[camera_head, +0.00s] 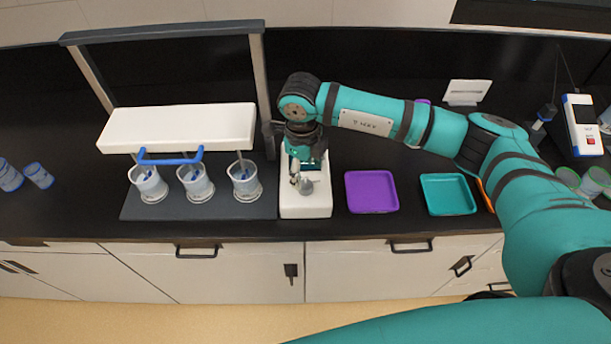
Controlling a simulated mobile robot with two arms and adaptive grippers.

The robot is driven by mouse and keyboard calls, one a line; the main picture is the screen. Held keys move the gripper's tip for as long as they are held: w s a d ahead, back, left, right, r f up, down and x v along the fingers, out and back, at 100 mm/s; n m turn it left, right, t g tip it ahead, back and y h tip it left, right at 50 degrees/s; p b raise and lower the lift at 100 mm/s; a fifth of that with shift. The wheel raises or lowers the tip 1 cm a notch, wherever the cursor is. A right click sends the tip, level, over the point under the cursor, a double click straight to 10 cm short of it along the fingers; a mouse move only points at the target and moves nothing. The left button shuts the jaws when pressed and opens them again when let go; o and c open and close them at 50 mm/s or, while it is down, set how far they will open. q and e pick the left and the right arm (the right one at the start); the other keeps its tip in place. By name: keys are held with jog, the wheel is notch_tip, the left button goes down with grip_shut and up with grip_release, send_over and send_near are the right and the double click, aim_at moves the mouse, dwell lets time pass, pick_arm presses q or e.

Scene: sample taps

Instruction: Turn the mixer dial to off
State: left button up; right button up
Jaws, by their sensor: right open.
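My right gripper (300,180) points down over a narrow white unit (305,208) on the dark bench, just right of the beaker stand. Its jaws are open, at or just above a small grey round part (308,187) on top of the unit, which looks like the mixer dial. The gripper and wrist cover much of the unit's back. I cannot tell whether the fingers touch the dial, nor read its setting. My left gripper is not in the picture.
A stand (180,128) with a white housing, blue handle and beakers (195,182) is close on the left. A purple tray (371,192) and a teal tray (447,195) lie to the right. A white and blue meter (582,125) stands far right.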

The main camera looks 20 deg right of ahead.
aim_at(306, 184)
notch_tip(306, 184, down, 6)
jog(key=shift+w+d+r+p, duration=0.1)
jog(key=shift+r+p, duration=0.05)
jog(key=shift+p, duration=0.5)
jog(key=c, duration=1.1)
jog(key=shift+w+n+b, duration=0.1)
jog(key=shift+n+b, duration=0.3)
jog(key=shift+b, duration=0.45)
jog(key=shift+c, duration=0.2)
jog(key=n+b, duration=0.7)
jog(key=b, duration=0.5)
jog(key=shift+n, duration=0.3)
jog(key=shift+r+n+b, duration=0.1)
jog(key=shift+n+b, duration=0.8)
jog(key=shift+b, duration=0.1)
jog(key=o, duration=1.1)
jog(key=shift+o, duration=0.2)
